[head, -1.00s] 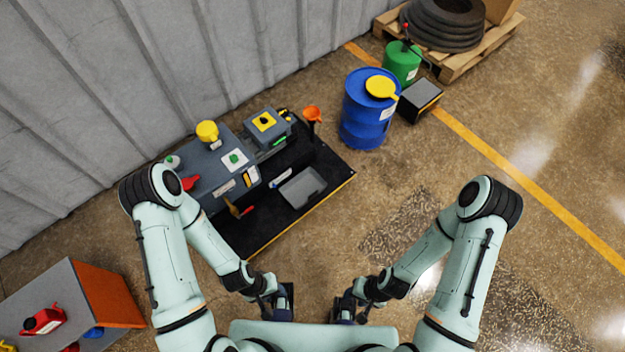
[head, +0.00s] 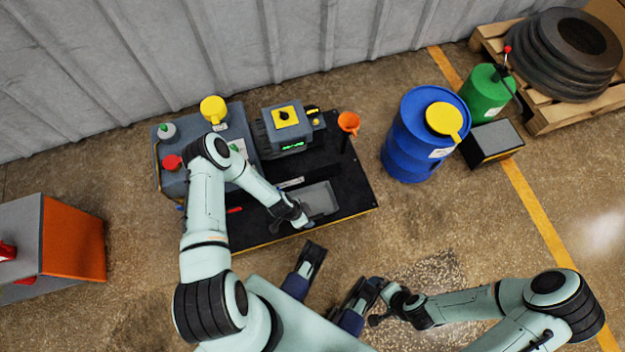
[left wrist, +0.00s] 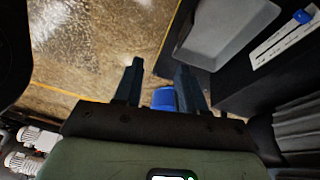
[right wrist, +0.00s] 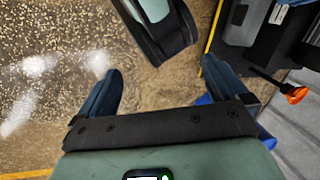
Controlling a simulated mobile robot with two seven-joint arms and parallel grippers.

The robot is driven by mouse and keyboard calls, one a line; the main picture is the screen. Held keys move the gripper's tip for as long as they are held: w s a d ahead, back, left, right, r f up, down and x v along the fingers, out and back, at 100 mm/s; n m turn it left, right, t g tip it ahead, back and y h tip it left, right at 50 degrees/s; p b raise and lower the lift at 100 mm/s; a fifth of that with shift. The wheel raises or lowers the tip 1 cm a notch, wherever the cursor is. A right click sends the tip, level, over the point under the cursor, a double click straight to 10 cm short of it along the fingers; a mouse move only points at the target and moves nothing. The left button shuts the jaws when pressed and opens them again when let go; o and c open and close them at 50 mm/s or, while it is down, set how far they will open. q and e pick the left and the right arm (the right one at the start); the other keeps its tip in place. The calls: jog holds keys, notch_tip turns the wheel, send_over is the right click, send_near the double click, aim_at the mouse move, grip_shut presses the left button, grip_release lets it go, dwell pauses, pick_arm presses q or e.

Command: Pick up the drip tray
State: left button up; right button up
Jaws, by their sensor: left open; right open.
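The drip tray (head: 320,199) is a shallow grey rectangular tray lying on the black base of the machine, near its front right edge. Part of its left side is hidden by my left arm. It also shows at the top of the left wrist view (left wrist: 212,38).
A grey unit with a yellow cap (head: 213,108) and a yellow-topped box (head: 286,118) stand behind the tray. A blue drum (head: 408,145) is to the right. Floor in front is clear.

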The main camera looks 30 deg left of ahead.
pick_arm(q)
jog(key=m+b, duration=0.1)
jog(key=b, duration=0.1)
send_near(315, 216)
jog(key=shift+m+t, duration=0.3)
jog(key=x, duration=0.1)
jog(key=b+x, duration=0.1)
jog(key=x, duration=0.1)
jog(key=b+x, duration=0.1)
jog(key=x, duration=0.1)
jog(key=shift+s+d, duration=0.15)
jog(key=shift+s, duration=0.2)
jog(key=f+b, duration=0.1)
jog(key=w+f, duration=0.1)
jog(key=shift+d+f+y+b, duration=0.25)
jog(key=shift+y+b, duration=0.05)
jog(key=shift+b, duration=0.1)
jog(key=shift+b+x, duration=0.4)
jog(key=shift+x, duration=0.45)
jog(key=shift+w+f, duration=0.15)
jog(key=shift+f, duration=0.05)
pick_arm(e)
jog(key=w+d+f+t+h, duration=0.1)
jog(key=w+d+f, duration=0.3)
jog(key=f, duration=0.5)
jog(key=shift+w+f+m, duration=0.15)
jog(key=shift+w+m, duration=0.2)
jog(key=shift+m, duration=0.05)
pick_arm(q)
grip_shut()
